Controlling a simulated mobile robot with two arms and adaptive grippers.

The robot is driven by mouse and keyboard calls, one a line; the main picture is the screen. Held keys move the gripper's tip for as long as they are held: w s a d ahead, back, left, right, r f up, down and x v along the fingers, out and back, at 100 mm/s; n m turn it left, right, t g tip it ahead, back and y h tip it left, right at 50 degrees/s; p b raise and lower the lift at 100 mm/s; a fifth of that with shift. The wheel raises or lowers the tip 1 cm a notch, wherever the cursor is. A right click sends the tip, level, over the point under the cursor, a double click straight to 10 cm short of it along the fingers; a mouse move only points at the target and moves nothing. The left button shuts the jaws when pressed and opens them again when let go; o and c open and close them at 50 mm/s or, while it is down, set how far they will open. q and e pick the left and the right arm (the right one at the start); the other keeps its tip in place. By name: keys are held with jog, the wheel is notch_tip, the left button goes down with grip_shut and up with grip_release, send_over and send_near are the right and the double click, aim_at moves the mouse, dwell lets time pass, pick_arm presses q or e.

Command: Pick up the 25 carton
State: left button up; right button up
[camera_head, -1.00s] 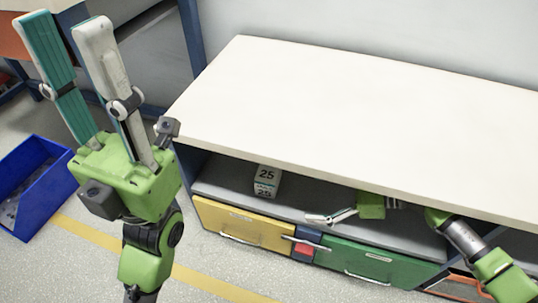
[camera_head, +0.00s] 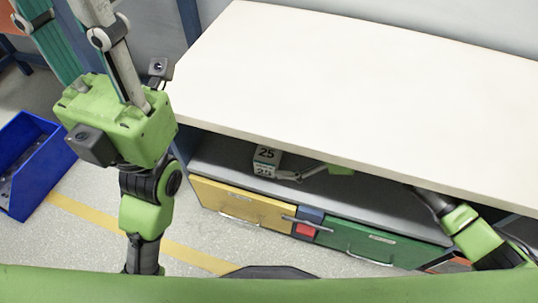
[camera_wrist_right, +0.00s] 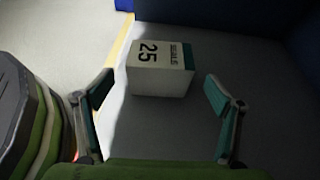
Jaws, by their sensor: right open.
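The 25 carton (camera_head: 266,162) is a small white box with a teal band and a black "25". It stands on the grey shelf under the white worktop, near the shelf's left end. My right gripper (camera_head: 287,175) reaches in under the worktop from the right, its fingertips close to the carton's right side. In the right wrist view the carton (camera_wrist_right: 160,68) sits ahead, between the lines of the two open fingers (camera_wrist_right: 158,92), which do not touch it. My left gripper is raised at the upper left, its fingertips cut off by the picture's top edge; its fingers stand apart.
The white worktop (camera_head: 350,85) overhangs the shelf (camera_head: 225,160) closely. Yellow (camera_head: 240,205) and green (camera_head: 365,243) drawers lie below the shelf. A blue bin (camera_head: 30,165) stands on the floor at the left. The worktop is bare.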

aim_at(272, 149)
jog(key=a, duration=0.2)
jog(key=w+a+b, duration=0.1)
jog(key=a, duration=0.1)
jog(key=shift+a, duration=0.25)
jog(key=shift+w+a+f+b, duration=0.2)
jog(key=shift+a+f+b, duration=0.05)
jog(key=shift+a+b, duration=0.1)
jog(key=c, duration=1.3)
